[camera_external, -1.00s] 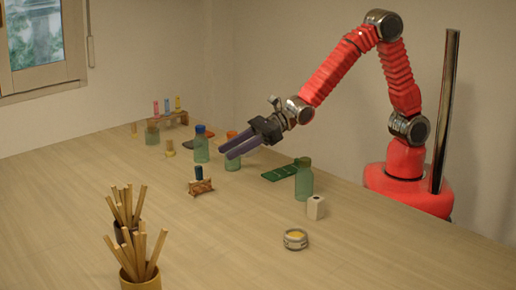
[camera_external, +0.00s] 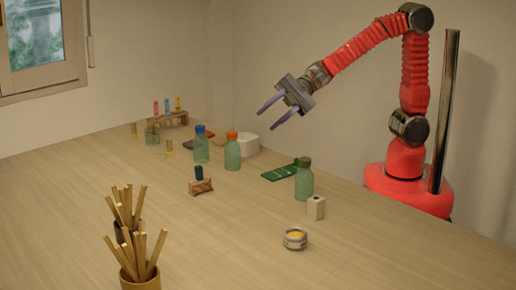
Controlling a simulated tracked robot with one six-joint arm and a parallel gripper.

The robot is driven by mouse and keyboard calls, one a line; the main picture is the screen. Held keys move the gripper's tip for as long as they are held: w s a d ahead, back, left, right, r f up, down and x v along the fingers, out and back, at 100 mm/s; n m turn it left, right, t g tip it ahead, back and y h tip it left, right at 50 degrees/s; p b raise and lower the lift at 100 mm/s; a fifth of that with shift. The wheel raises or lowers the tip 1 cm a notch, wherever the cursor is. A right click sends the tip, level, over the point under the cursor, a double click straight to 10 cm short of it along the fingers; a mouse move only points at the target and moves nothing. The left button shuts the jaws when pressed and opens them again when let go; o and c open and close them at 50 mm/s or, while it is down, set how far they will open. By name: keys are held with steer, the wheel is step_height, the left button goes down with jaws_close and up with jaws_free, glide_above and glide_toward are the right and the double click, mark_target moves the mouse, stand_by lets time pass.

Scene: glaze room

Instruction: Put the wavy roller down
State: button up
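A small brown patterned roller with a dark blue upright handle, which looks like the wavy roller (camera_external: 201,187), rests on the table (camera_external: 250,210) left of the middle. Nothing holds it. My gripper (camera_external: 266,120) is in the air, up and to the right of the roller, well apart from it. Its two purple-grey fingers are spread with an empty gap between them.
A blue-capped bottle (camera_external: 202,150), an orange-capped bottle (camera_external: 233,155) and a white bowl (camera_external: 246,145) stand behind the roller. A green-capped bottle (camera_external: 304,185), white block (camera_external: 316,208) and jar (camera_external: 295,239) are on the right. Cups of wooden sticks (camera_external: 141,282) stand in front.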

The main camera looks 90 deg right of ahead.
steer(key=s+d+f+n+g+h, duration=0.1)
steer(key=s+d+f+n+h, duration=0.1)
steer(key=s+d+n+h, duration=0.3)
steer(key=s+d+f+n+g+h, duration=0.2)
steer(key=s+d+n+h, duration=0.4)
steer(key=s+d+n, duration=0.5)
steer(key=s+d+f, duration=0.1)
steer(key=s+d, duration=0.5)
steer(key=d, duration=0.5)
steer(key=shift+d+f, duration=0.25)
steer(key=shift+f, duration=0.05)
